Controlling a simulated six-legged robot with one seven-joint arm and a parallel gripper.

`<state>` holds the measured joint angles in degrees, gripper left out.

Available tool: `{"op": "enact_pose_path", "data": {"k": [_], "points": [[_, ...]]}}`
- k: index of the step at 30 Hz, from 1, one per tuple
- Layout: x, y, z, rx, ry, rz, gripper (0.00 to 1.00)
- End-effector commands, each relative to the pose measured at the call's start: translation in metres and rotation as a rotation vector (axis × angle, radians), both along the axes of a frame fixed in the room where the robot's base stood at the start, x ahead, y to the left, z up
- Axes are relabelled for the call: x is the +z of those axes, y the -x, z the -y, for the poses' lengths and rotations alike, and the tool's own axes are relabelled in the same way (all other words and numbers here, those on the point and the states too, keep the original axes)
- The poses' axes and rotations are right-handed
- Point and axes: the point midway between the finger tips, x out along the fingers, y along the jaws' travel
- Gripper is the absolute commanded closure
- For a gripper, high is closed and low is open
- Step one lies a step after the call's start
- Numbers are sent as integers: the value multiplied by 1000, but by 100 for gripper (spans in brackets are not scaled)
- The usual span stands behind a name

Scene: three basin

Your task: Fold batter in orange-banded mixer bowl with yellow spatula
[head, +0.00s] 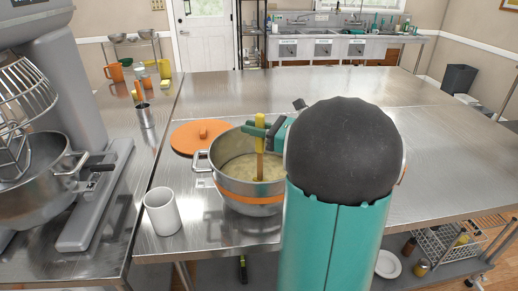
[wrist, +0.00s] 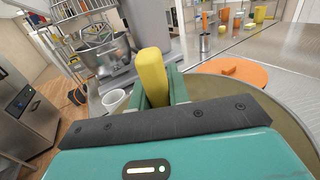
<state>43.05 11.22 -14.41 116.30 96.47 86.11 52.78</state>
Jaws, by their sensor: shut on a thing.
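The orange-banded mixer bowl (head: 250,196) stands on the steel table in the head view, with pale batter (head: 241,169) inside. My gripper (head: 264,130) is above the bowl, shut on the yellow spatula (head: 260,134). The spatula stands roughly upright, and its lower end goes down into the bowl at the batter. Whether its tip is under the surface is hard to tell. In the wrist view the yellow handle (wrist: 152,76) sits between the green fingers. My arm hides the right part of the bowl in the head view.
An orange lid (head: 200,136) lies behind the bowl. A white mug (head: 162,211) stands at its front left. A large stand mixer (head: 75,100) is at the far left. A steel cup (head: 145,115) stands behind the lid. The table behind and to the right is clear.

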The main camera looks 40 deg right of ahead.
Motion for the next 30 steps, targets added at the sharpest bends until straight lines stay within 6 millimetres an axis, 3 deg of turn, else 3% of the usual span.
{"op": "enact_pose_path", "data": {"k": [30], "points": [[1,-40,27,1,1,0,100]]}}
